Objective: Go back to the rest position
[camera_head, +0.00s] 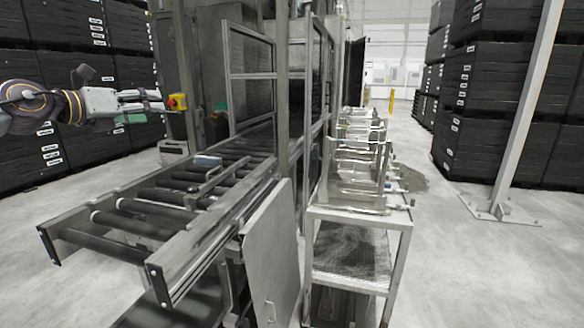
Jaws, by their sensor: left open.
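My left gripper (150,101) comes in from the left edge, in the upper left of the head view. It is stretched out to the right, with its fingers apart and nothing seen between them. It is near a yellow box with a red knob (177,102) on the washer's frame; I cannot tell whether they touch. My right gripper is not in view.
A roller conveyor (160,215) leads into the tunnel washer (255,75). A metal side table (358,218) stands to its right. Stacked black crates (510,95) and a slanted white post (525,110) stand at the right. Floor (470,270) is clear at the lower right.

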